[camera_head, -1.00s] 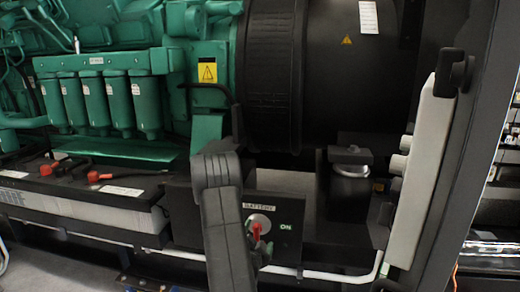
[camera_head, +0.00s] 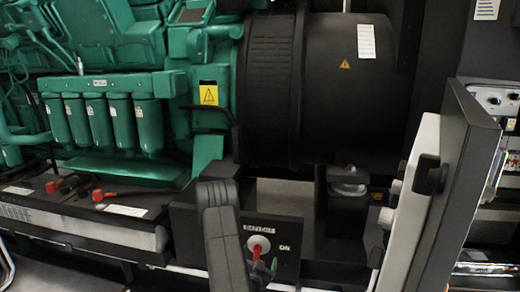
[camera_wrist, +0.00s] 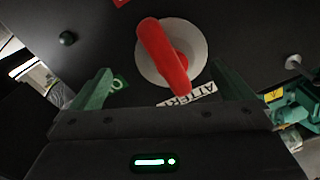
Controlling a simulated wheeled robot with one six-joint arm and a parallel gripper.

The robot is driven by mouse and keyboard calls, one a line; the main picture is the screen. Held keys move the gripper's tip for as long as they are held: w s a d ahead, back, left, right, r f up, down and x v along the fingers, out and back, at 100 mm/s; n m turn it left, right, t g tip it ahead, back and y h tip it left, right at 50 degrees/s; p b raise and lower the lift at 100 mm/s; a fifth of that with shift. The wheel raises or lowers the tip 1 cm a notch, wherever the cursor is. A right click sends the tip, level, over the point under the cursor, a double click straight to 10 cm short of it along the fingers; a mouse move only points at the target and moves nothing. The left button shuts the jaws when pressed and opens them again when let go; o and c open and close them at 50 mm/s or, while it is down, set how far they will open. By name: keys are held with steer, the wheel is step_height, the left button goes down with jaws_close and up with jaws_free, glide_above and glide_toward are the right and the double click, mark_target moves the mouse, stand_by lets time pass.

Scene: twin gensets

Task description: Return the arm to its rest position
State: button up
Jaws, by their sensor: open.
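My gripper (camera_wrist: 162,72) is open, with its two green fingers spread on either side of the red battery switch handle (camera_wrist: 163,55). The handle sits on a round white plate (camera_wrist: 196,42) and looks free of both fingers, though depth is hard to judge. In the head view my dark arm (camera_head: 225,245) hangs in front of the black battery panel (camera_head: 286,258). The red handle (camera_head: 257,246) shows beside the arm, below the BATTERY label and left of a green ON mark (camera_head: 285,248). Green fingertips (camera_head: 265,270) show just below the handle.
The green engine (camera_head: 125,75) with its row of filters and the black generator housing (camera_head: 335,85) stand behind. Batteries (camera_head: 75,215) with red terminals lie at left. An open panel door (camera_head: 440,190) stands close at right.

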steer(key=shift+r+n+p, duration=0.2)
steer(key=shift+n+p, duration=0.65)
steer(key=shift+p, duration=0.7)
steer(key=shift+r+n+p, duration=0.2)
steer(key=shift+n+p, duration=0.65)
steer(key=shift+p, duration=0.7)
steer(key=shift+f+n+p, duration=0.1)
steer(key=shift+n+p, duration=0.3)
steer(key=shift+p, duration=0.05)
steer(key=shift+d+f, duration=0.1)
